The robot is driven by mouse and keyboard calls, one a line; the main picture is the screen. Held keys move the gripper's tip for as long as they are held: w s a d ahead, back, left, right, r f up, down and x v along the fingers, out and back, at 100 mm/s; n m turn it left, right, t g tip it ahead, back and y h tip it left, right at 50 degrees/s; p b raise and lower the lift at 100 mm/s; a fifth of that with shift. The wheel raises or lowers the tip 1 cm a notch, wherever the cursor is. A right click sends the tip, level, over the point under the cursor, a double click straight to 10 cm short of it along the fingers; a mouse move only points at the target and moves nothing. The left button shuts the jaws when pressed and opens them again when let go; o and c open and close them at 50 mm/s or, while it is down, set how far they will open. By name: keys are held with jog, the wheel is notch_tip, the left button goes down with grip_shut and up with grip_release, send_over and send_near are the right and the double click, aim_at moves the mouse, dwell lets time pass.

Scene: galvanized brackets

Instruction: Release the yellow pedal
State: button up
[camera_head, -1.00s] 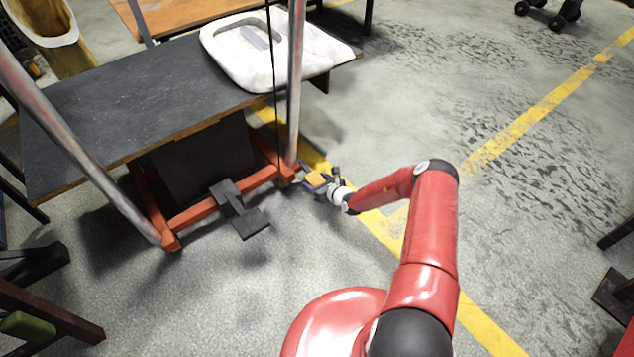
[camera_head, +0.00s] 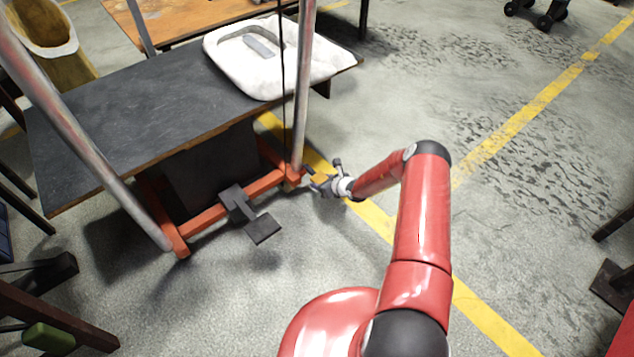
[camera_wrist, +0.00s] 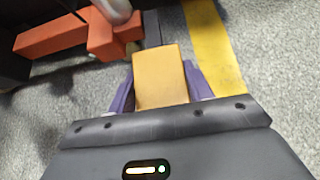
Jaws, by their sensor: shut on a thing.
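The yellow pedal (camera_wrist: 160,76) is a flat yellow-orange block in the middle of the wrist view. The purple fingers of my gripper (camera_wrist: 158,88) lie along its two sides and are shut on it. A dark lever runs from behind the pedal toward the orange frame (camera_wrist: 62,36). In the head view, my gripper (camera_head: 318,183) is low by the right end of the orange frame (camera_head: 205,219), below the table.
A dark pedal (camera_head: 262,229) sticks out from the frame, left of my gripper. Metal posts (camera_head: 302,90) stand at both ends of the dark table (camera_head: 150,110), which carries a white moulded piece (camera_head: 325,65). Floor to the right is open.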

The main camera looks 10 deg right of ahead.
jog(key=shift+w+a+r+g+h+p, duration=0.15)
jog(key=shift+r+g+h+p, duration=0.2)
jog(key=shift+r+g, duration=0.4)
jog(key=shift+r+g+h, duration=0.25)
jog(key=shift+r+g, duration=0.15)
jog(key=shift+g, duration=0.15)
jog(key=o, duration=1.4)
jog(key=v, duration=0.7)
jog(key=shift+s+r, duration=0.3)
